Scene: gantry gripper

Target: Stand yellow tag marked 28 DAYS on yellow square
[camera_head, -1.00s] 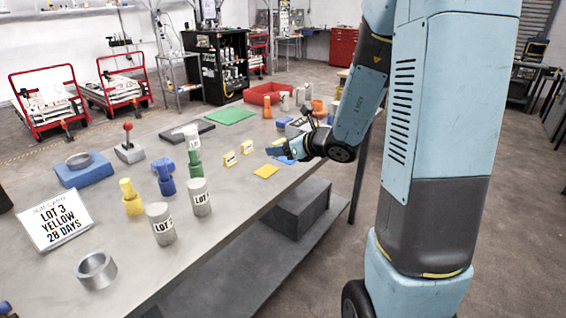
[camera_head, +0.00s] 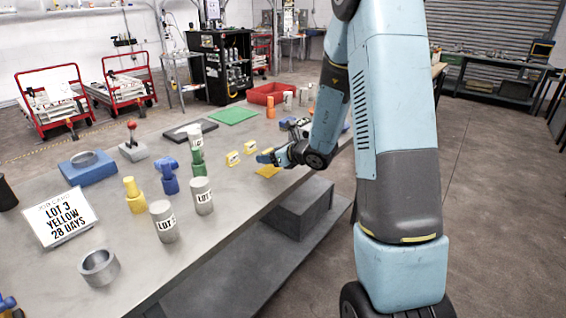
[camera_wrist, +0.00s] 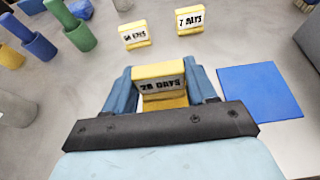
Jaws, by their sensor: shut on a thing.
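The yellow tag marked 28 DAYS (camera_wrist: 162,84) is between the two blue fingers of my gripper (camera_wrist: 163,88) in the wrist view, its label facing the camera. My gripper (camera_head: 265,157) is shut on it. The yellow square (camera_head: 267,172) lies on the bench just below my fingers in the head view. Yellow also shows under the tag's label in the wrist view; I cannot tell whether it is the square or the tag's foot. Whether the tag touches the square is unclear.
Two other yellow tags, one marked 7 DAYS (camera_wrist: 190,20) and one with a blurred label (camera_wrist: 135,35), stand beyond my fingers. A blue square (camera_wrist: 260,91) lies to the right. Grey cylinders (camera_head: 162,222) and a LOT 3 YELLOW 28 DAYS card (camera_head: 60,217) stand on the left.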

